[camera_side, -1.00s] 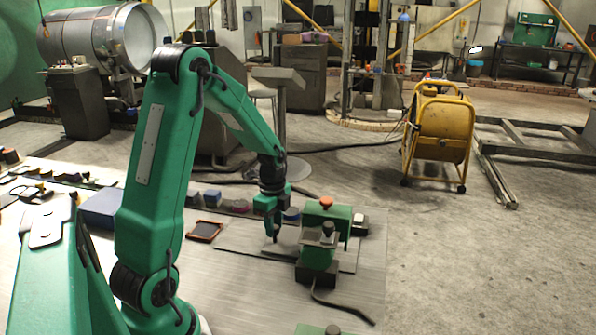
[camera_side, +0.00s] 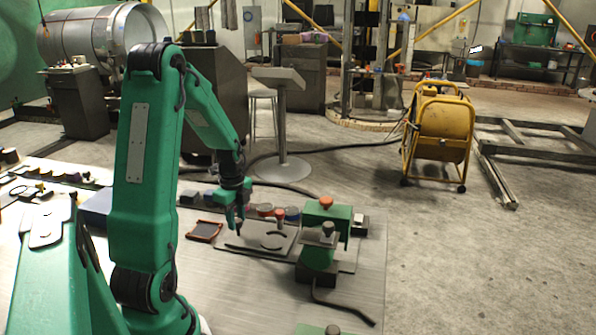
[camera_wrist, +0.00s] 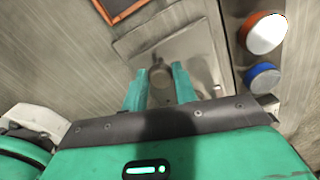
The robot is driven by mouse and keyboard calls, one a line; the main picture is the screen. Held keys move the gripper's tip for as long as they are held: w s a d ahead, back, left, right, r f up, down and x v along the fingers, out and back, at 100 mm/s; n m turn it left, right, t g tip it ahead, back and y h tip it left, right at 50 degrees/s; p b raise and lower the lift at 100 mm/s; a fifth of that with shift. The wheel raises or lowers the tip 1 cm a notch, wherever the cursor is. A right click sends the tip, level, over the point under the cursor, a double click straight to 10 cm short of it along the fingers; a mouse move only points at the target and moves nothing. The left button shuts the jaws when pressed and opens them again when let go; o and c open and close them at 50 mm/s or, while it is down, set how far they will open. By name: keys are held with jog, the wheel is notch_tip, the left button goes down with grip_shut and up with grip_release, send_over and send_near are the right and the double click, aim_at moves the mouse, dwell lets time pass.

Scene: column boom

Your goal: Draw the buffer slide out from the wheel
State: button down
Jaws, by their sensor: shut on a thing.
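My gripper (camera_side: 238,226) is low over the bench, left of the green machine (camera_side: 318,248). In the wrist view my gripper (camera_wrist: 158,70) has its two green fingers on either side of a dark knob (camera_wrist: 160,78) and is shut on it. The knob stands on a flat grey plate (camera_wrist: 195,48), which looks like the buffer slide. In the side view the grey plate (camera_side: 258,249) lies between my gripper and the machine, with a dark curved piece (camera_side: 272,241) on it. I cannot tell which part is the wheel.
An orange-rimmed tray (camera_side: 205,231) lies just left of the plate. Several coloured round pieces stand behind it, including an orange one (camera_wrist: 262,34) and a blue one (camera_wrist: 262,77). A dark cable (camera_side: 342,308) lies in front of the machine. The front of the bench is mostly clear.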

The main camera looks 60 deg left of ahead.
jog(key=shift+s+a, duration=0.15)
jog(key=c, duration=1.1)
grip_release()
jog(key=shift+r, duration=0.1)
jog(key=shift+r, duration=3.85)
